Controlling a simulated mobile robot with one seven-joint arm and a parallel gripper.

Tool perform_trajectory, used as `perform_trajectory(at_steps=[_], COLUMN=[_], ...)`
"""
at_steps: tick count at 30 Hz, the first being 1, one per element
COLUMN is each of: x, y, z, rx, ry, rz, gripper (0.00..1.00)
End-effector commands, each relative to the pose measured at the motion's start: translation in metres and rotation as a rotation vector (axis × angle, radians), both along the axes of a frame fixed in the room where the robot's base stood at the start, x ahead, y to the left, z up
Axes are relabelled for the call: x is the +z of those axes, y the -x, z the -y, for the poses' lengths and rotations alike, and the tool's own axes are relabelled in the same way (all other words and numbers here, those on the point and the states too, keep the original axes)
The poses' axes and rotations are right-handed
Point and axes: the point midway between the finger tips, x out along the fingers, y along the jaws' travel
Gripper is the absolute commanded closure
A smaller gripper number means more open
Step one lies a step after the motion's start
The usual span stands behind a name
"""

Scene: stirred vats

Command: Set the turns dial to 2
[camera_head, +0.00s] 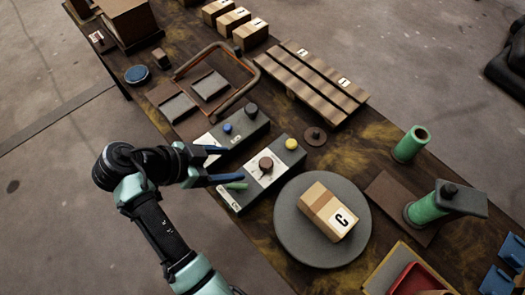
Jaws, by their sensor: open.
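A grey control box (285,158) on the table has a pale dial plate with a brown round knob (266,164) and a yellow button (291,143). I take this knob to be the turns dial, but its markings are too small to read. My gripper (233,164) is open and empty, with blue-tipped fingers pointing right toward the knob. It looks apart from the knob, just left of it. The gripper hides part of the box's left end, where a green piece (237,186) shows.
A second box (238,134) with a blue button and dark knob (251,108) stands just behind. A round grey turntable (285,228) bearing a carton marked C (328,211) is close on the right. A slatted pallet (312,80) and green spools (411,144) stand farther off.

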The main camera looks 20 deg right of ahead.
Motion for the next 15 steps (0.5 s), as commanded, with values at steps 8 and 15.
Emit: perform_trajectory(at_steps=[8, 15], x=[-0.026, -0.062], y=[-0.002, -0.008], z=[0.026, 0.061], rx=[-0.009, -0.007], ry=[0.002, 0.001], rz=[-0.005, -0.004], gripper=[0.23, 0.23])
